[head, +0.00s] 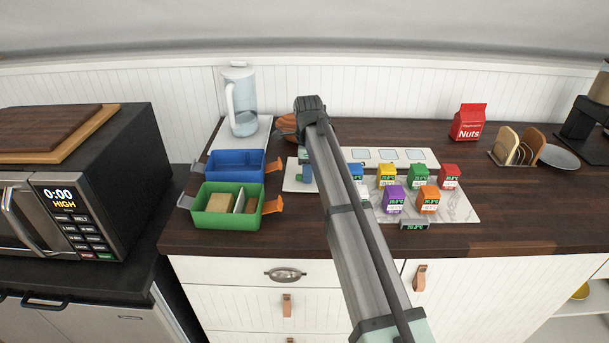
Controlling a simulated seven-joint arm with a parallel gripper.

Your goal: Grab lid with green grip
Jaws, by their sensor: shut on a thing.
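I cannot make out a lid with a green grip in the head view. My arm rises from the lower right and crosses the middle of the counter. It ends in a dark joint above the back of the counter. My gripper's fingers do not show, and the arm covers part of the scene there. A small blue item (307,173) shows just left of the arm over a white board (290,185). A round brown item (286,124) is partly hidden behind the arm.
A blue bin (235,155) and a green bin (200,216) with food stand left. A glass pitcher (240,105) is behind. Several coloured boxes, including a green one (417,174), stand right of my arm. A red nuts bag (467,122) and a rack (518,148) are farther right.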

